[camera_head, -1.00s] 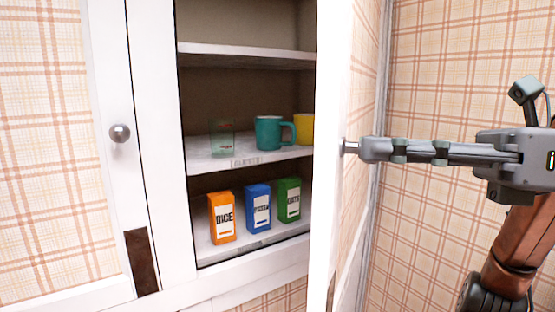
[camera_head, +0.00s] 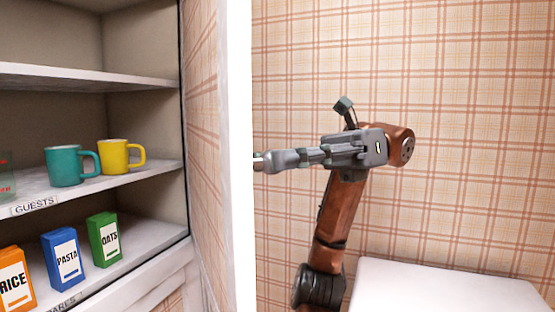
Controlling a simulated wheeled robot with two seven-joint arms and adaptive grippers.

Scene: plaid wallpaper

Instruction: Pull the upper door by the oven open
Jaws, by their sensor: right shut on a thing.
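The upper door (camera_head: 240,120) stands wide open, seen nearly edge-on as a white vertical strip right of the cupboard. My right gripper (camera_head: 268,161) is shut on the door's round metal knob (camera_head: 257,162), at the door's outer face. The fingers mostly cover the knob. The cupboard's shelves (camera_head: 60,72) are exposed to the left of the door. My left gripper is not in view, and no oven shows.
A teal mug (camera_head: 64,167) and a yellow mug (camera_head: 114,157) stand on the middle shelf. Below are orange rice (camera_head: 14,280), blue pasta (camera_head: 62,258) and green oats (camera_head: 103,240) boxes. A white surface (camera_head: 440,290) lies at lower right, before the plaid wall.

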